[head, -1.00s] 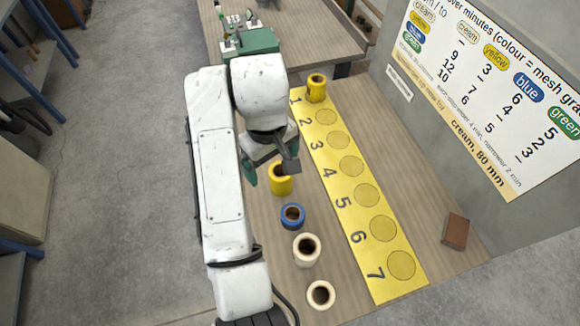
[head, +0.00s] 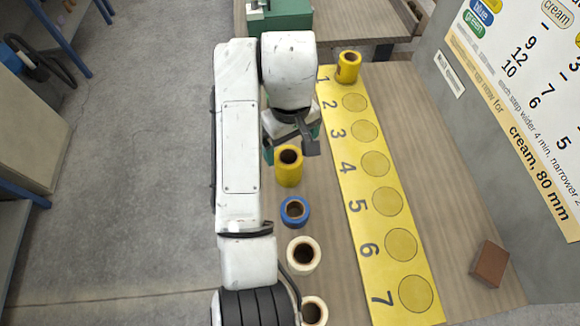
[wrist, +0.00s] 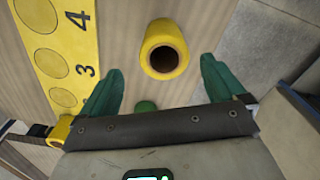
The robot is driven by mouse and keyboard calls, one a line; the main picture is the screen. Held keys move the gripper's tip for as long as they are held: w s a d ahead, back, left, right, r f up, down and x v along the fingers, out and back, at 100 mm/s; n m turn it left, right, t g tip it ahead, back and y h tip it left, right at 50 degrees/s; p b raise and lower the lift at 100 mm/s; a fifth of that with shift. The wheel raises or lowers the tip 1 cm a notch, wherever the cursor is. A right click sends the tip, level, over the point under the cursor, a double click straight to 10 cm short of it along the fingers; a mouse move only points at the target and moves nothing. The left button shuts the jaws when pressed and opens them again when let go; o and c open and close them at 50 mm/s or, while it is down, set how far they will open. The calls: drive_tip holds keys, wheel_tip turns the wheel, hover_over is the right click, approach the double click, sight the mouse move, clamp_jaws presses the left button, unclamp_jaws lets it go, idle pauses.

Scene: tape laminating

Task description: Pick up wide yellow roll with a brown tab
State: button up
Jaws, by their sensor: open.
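A yellow roll (head: 289,172) with a dark brown core stands upright on the wooden bench, left of the numbered strip. It also shows in the wrist view (wrist: 163,50), just beyond my fingertips. I cannot make out a brown tab on it. A second yellow roll (head: 348,68) stands at the strip's number 1 end; part of it shows at the left of the wrist view (wrist: 61,130). My gripper (head: 292,140) is open, its green fingers spread and empty. In the wrist view, my gripper (wrist: 161,70) has the first roll ahead, between the finger directions, apart from both.
A blue roll (head: 295,222) and two cream rolls (head: 313,254) stand nearer me in the same row. The yellow numbered strip (head: 352,205) has empty circles. A brown block (head: 489,263) lies at the right. A small green object (wrist: 146,106) shows between my fingers.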

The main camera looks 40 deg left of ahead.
sight(289, 166)
drive_tip(key=f, duration=0.6)
drive_tip(key=f+p, duration=0.1)
drive_tip(key=f, duration=0.2)
drive_tip(key=shift+s, duration=0.3)
drive_tip(key=shift+c, duration=0.5)
drive_tip(key=c, duration=1)
drive_tip(key=shift+r, duration=0.1)
drive_tip(key=shift+c, duration=0.4)
